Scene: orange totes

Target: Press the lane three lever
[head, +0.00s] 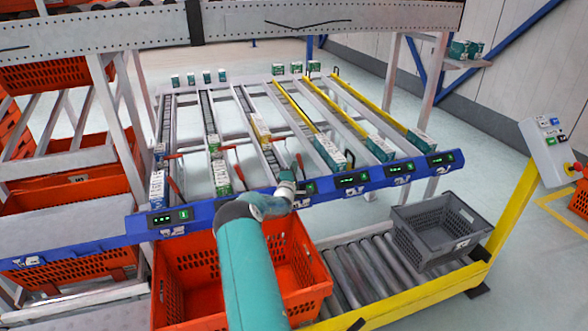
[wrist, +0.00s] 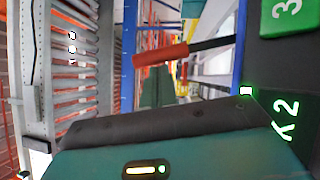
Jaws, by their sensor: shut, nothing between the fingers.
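A red-handled lever (head: 300,162) stands just behind the blue front beam (head: 205,214), near the third display (head: 309,188) from the left. In the wrist view, a red handle (wrist: 160,55) on a black shaft sticks out leftward beside a green tile (wrist: 288,12) marked 3. My gripper (head: 288,184) is shut and empty at the blue beam, just below and left of that lever. I see a gap between them in the wrist view, where my dark, teal-backed gripper (wrist: 165,122) lies below the handle. Its fingertips are not clearly visible.
Other red levers (head: 239,172) stand to the left. Cartons (head: 329,152) sit on the sloping lanes behind the beam. An orange tote (head: 187,275) is below my arm, and a grey crate (head: 438,229) rests on the roller conveyor (head: 365,270) at right.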

